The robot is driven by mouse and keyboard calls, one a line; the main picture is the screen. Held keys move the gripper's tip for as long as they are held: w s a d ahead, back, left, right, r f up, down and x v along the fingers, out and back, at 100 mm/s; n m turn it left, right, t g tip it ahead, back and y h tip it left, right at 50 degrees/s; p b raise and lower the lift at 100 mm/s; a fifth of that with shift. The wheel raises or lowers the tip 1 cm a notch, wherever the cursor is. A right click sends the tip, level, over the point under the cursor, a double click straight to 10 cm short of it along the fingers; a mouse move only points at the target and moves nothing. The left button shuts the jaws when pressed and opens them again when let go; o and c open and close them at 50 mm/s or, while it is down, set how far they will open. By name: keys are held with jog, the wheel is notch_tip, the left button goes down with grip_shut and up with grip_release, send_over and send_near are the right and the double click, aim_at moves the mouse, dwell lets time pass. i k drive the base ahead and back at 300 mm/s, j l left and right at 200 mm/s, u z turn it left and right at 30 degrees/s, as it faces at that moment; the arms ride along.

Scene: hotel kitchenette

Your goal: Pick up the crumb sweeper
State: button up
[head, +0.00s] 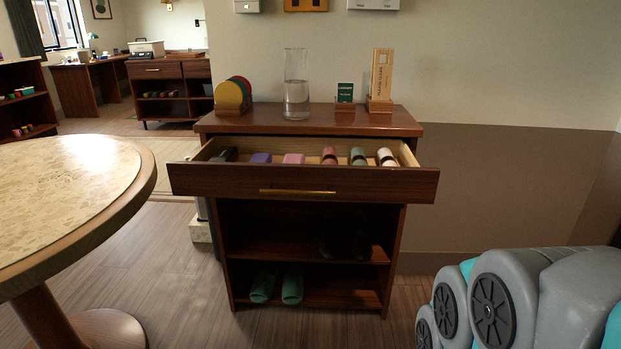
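I cannot tell for sure which thing is the crumb sweeper. The open drawer (300,184) of the wooden cabinet holds several small items in a row. A dark item (229,154) lies at its left end, partly hidden by the drawer front. Right of it are a purple block (260,158), a pink block (294,158), a brownish-red item (329,156), a green item (358,156) and a white-and-dark item (387,157). Their lower parts are hidden. My grey arm shows at the lower right, but my gripper is out of view.
The cabinet top (335,126) bears colored coasters (233,95), a glass carafe (296,90), a green card (345,93) and a wooden sign (381,75). Green slippers (291,284) and dark shoes sit on shelves below. A round table (60,190) stands left, with open floor between.

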aim_at(224, 154)
jog(key=u, duration=1.2)
jog(key=i+l, duration=0.15)
jog(key=l, duration=0.2)
jog(key=i+l, duration=0.15)
jog(key=l, duration=0.15)
jog(key=i+l, duration=0.15)
jog(key=l, duration=0.2)
jog(key=i+l, duration=0.15)
jog(key=l, duration=0.2)
